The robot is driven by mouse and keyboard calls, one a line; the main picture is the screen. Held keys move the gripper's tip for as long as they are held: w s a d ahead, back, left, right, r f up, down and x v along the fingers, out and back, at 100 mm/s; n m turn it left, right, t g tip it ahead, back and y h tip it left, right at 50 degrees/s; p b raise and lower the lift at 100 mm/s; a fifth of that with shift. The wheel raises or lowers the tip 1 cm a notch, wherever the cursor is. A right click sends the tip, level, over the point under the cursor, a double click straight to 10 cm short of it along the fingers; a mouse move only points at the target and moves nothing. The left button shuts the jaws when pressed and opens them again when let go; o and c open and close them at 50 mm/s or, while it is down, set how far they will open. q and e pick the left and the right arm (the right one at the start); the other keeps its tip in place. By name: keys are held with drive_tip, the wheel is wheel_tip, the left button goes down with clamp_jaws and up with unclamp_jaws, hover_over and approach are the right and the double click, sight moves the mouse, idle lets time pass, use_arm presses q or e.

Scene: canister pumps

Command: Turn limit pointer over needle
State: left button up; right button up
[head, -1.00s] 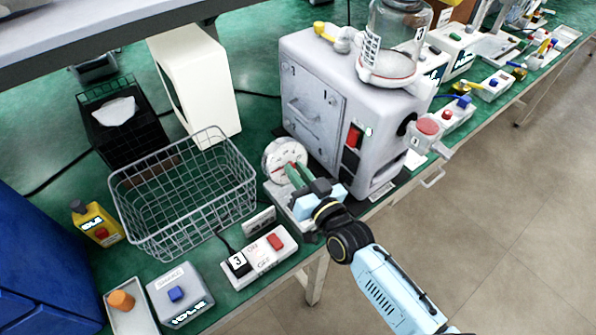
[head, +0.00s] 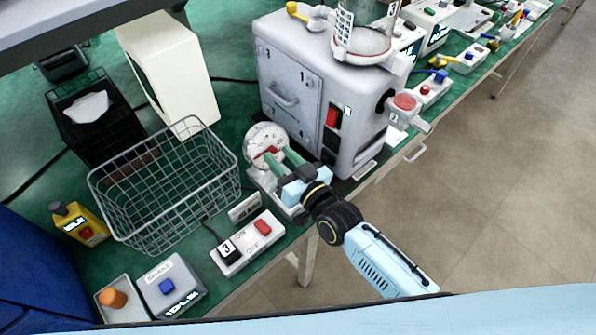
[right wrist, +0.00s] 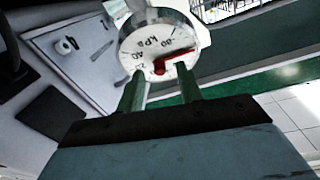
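A round white dial gauge (head: 266,146), marked kPa, stands on a small base beside the large grey machine. In the right wrist view the gauge face (right wrist: 150,40) shows a red pointer (right wrist: 178,55) reaching up and right from a red hub (right wrist: 158,68). I cannot make out a separate needle. My right gripper (head: 271,160) is at the gauge's front. Its two green fingers are apart, one on each side of the hub in the right wrist view (right wrist: 162,75). I cannot tell whether they touch it. My left gripper is out of view.
The grey machine (head: 290,75) stands close behind and right of the gauge. A wire basket (head: 165,185) is to the left. A switch box (head: 247,243) with a red button lies in front. The table's front edge is near my right arm.

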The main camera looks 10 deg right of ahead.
drive_tip(key=v, duration=1.2)
drive_tip(key=shift+s+d, duration=0.2)
drive_tip(key=shift+s, duration=0.05)
drive_tip(key=shift+f, duration=0.1)
drive_tip(key=s+d+f+g+h, duration=0.2)
drive_tip(key=d+f, duration=0.1)
drive_tip(key=f, duration=0.6)
drive_tip(key=s+d+f+g+h+b, duration=0.1)
drive_tip(key=s+d+f+g+h, duration=0.15)
drive_tip(key=f, duration=0.65)
drive_tip(key=s+d+f+g+h, duration=0.15)
drive_tip(key=d+f, duration=0.25)
drive_tip(key=f, duration=0.5)
drive_tip(key=s+d+f+g+h, duration=0.1)
drive_tip(key=s+d+f+g, duration=0.1)
drive_tip(key=s+f, duration=0.3)
drive_tip(key=s+d+f+m+g+h, duration=0.1)
drive_tip(key=s+d+f+g, duration=0.2)
drive_tip(key=s, duration=1)
drive_tip(key=s+d+f+g+h+b, duration=0.1)
drive_tip(key=s+d+f+g, duration=0.1)
drive_tip(key=s+f, duration=0.7)
drive_tip(key=shift+d+m+g, duration=0.3)
drive_tip(key=shift+d+g, duration=0.1)
drive_tip(key=shift+g, duration=0.3)
drive_tip(key=shift+f, duration=0.1)
